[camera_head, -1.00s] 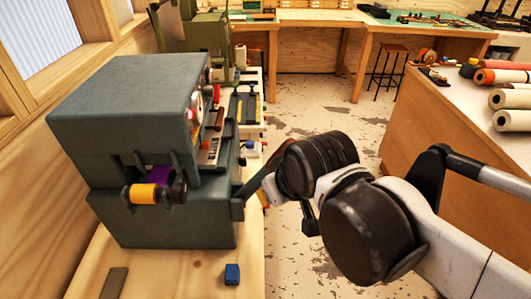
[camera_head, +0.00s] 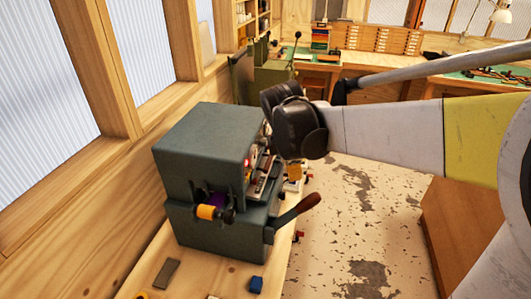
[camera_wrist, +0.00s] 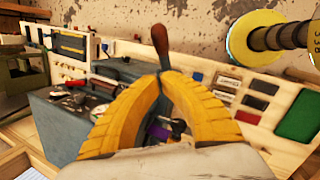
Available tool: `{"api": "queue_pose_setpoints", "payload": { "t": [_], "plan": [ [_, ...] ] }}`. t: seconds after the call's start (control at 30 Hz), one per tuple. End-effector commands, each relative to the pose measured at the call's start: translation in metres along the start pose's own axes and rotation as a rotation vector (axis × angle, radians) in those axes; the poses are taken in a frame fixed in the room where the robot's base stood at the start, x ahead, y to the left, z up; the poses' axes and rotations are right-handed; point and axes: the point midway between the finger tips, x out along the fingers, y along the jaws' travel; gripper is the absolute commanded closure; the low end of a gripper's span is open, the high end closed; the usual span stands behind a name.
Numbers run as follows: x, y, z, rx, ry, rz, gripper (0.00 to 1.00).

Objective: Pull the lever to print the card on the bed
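The grey-green press (camera_head: 215,150) stands on the bench at the left in the head view. Its lever, with a brown handle (camera_head: 300,207), slants up and right from the press's near right side, clear of my arm's black wrist. In the wrist view the lever handle (camera_wrist: 160,40) stands just beyond my fingertips. My gripper's yellow fingers (camera_wrist: 163,76) curve together and their tips meet, with nothing visibly held. In the head view my gripper is mostly hidden behind the wrist. The bed (camera_head: 263,177) is on the press's right face; I cannot make out a card.
An orange roll with purple foil (camera_head: 210,212) sits on the press's near face. A green machine (camera_head: 275,80) stands behind.

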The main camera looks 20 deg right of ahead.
Motion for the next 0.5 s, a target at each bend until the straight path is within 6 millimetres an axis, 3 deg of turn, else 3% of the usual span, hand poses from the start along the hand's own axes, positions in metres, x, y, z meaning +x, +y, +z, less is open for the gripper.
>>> {"api": "queue_pose_setpoints", "payload": {
  "t": [0.27, 0.5],
  "plan": [
    [0.003, -0.001, 0.0, 0.003, 0.001, 0.0, 1.0],
    [0.037, 0.0, 0.0, 0.006, 0.001, 0.0, 1.0]
  ]
}}
